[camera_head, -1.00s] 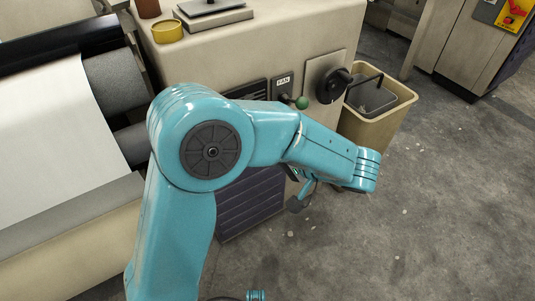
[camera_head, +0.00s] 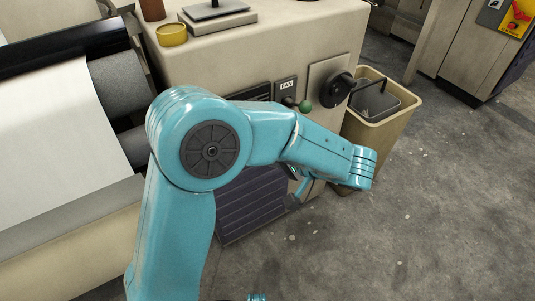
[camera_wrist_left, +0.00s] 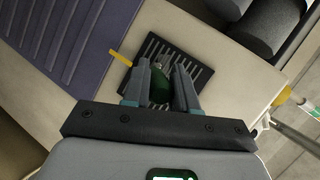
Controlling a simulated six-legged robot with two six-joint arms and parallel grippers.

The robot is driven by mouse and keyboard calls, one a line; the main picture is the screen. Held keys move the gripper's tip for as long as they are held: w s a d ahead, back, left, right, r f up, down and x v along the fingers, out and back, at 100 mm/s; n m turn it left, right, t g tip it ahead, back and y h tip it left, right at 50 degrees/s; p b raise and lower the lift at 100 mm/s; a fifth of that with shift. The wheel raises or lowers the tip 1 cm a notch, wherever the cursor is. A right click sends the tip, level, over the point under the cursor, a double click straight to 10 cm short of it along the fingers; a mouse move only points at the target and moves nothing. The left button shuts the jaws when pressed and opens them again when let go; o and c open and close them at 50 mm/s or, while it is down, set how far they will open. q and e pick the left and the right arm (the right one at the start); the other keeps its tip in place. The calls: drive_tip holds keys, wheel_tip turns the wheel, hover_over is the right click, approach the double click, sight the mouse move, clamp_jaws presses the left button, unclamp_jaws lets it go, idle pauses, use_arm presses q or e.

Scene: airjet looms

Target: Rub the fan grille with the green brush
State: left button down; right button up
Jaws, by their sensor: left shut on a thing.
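The fan grille is a dark slotted plate on the beige machine face. In the left wrist view the fan grille (camera_wrist_left: 196,75) lies just beyond my left gripper (camera_wrist_left: 163,75). The gripper's two fingers are shut on the green brush (camera_wrist_left: 160,90), of which a dark green part shows between them. Whether the brush touches the grille cannot be told. In the head view my teal left arm covers much of the machine front, and only the upper part of the grille (camera_head: 254,93) shows above it. The brush is hidden there. My right gripper is not in view.
A FAN label (camera_head: 287,85), a green knob (camera_head: 305,106) and a black round handle (camera_head: 337,88) sit right of the grille. A beige bin (camera_head: 381,118) stands beside the machine. A louvred purple panel (camera_head: 250,207) is below. Floor at right is clear.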

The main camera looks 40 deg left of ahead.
use_arm(q)
drive_tip(key=shift+w+a, duration=0.1)
drive_tip(key=shift+a, duration=0.15)
drive_tip(key=shift+b, duration=0.65)
idle(0.8)
drive_tip(key=shift+s+d+b, duration=0.1)
drive_tip(key=shift+s+d, duration=0.3)
drive_tip(key=shift+d, duration=0.5)
drive_tip(key=shift+s+d+b, duration=0.15)
drive_tip(key=shift+s+d, duration=0.2)
drive_tip(key=shift+d, duration=0.6)
drive_tip(key=shift+s+d+b, duration=0.1)
drive_tip(key=shift+s+d, duration=0.3)
drive_tip(key=shift+d, duration=0.6)
